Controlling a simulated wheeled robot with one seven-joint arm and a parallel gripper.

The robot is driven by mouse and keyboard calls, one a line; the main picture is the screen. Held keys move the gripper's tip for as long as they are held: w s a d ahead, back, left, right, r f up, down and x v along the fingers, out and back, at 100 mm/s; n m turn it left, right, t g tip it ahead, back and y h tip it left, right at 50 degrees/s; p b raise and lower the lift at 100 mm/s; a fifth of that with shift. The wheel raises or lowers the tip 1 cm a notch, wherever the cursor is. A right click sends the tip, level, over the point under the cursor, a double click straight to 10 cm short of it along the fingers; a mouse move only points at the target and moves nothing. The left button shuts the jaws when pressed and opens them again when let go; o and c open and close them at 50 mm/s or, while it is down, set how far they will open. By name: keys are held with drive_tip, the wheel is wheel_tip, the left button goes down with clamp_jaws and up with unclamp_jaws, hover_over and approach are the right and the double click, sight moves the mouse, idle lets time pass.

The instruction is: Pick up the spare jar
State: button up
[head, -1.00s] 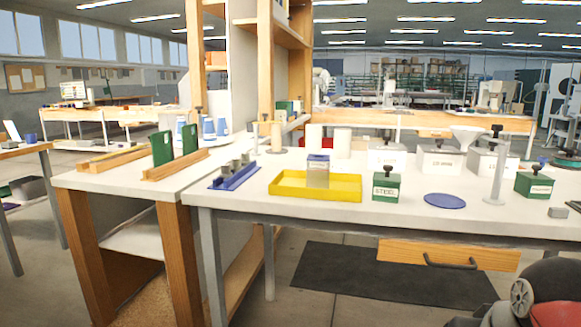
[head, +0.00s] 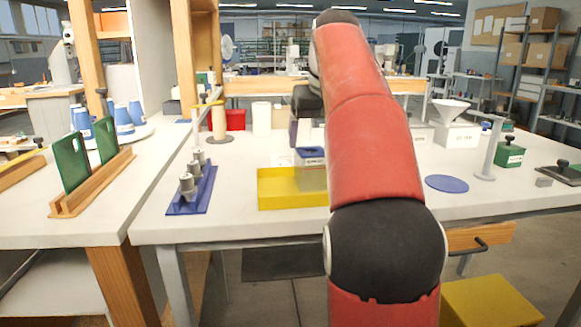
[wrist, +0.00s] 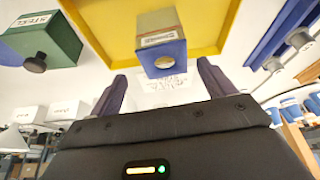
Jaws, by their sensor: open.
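The likely spare jar is a squarish, see-through container (head: 313,178) with a blue lid, standing in a yellow tray (head: 285,190) in the head view. In the wrist view the jar (wrist: 158,22) shows its blue top with a round pale spot and a label. My gripper (wrist: 162,74) is open, its two dark fingers apart with the jar's top just beyond and between their tips. The fingers do not appear to touch it. In the head view my red arm hides much of the gripper and part of the tray.
A green box labelled STEEL (wrist: 45,40) stands beside the tray. A blue rack with metal cylinders (head: 192,190) is left of the tray. White boxes (head: 455,133), a blue disc (head: 446,183) and a white stand (head: 488,150) are to the right.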

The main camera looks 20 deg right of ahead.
sight(312, 150)
drive_tip(key=x, duration=0.2)
drive_tip(key=b+x, duration=0.1)
drive_tip(key=x, duration=0.3)
drive_tip(key=shift+w+a+f+b, duration=0.1)
drive_tip(key=shift+a+f+b, duration=0.2)
drive_tip(key=shift+b, duration=0.05)
drive_tip(key=c, duration=1.1)
drive_tip(key=shift+r, duration=0.15)
wheel_tip(312, 150, up, 6)
drive_tip(key=p, duration=0.3)
drive_tip(key=shift+w+r+b, duration=0.15)
drive_tip(key=shift+r+b, duration=0.2)
drive_tip(key=shift+r, duration=1.5)
